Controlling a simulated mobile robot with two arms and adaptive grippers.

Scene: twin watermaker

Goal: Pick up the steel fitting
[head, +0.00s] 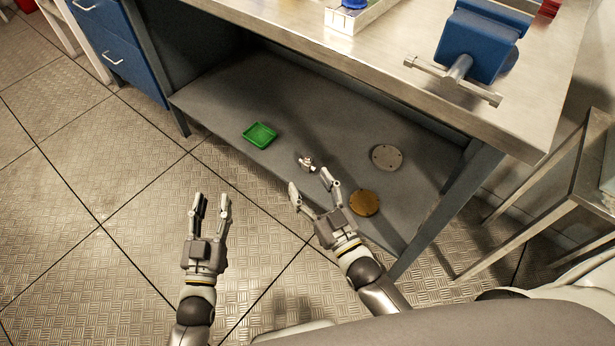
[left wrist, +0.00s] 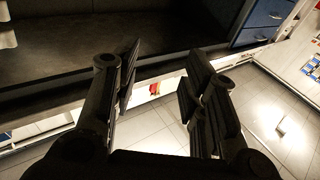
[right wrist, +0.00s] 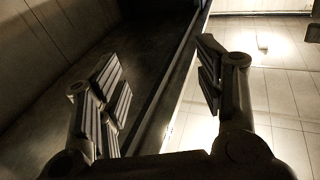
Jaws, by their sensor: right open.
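A small steel fitting (head: 306,163) lies on the lower shelf of the workbench in the head view, near its front edge. My right gripper (head: 312,182) is open, with its fingertips just short of the fitting; the fitting appears close to the gap between them. In the right wrist view my right gripper's fingers (right wrist: 163,80) are spread with nothing between them, and I cannot make out the fitting there. My left gripper (head: 212,200) is open and empty over the floor in front of the shelf; its spread fingers also show in the left wrist view (left wrist: 160,72).
On the lower shelf (head: 225,105) are a green tray (head: 260,135), a grey flange disc (head: 386,157) and a brass-coloured disc (head: 363,203) right of my right gripper. The bench top (head: 420,40) with a blue vise (head: 482,42) overhangs the shelf. A bench leg (head: 447,205) stands at right.

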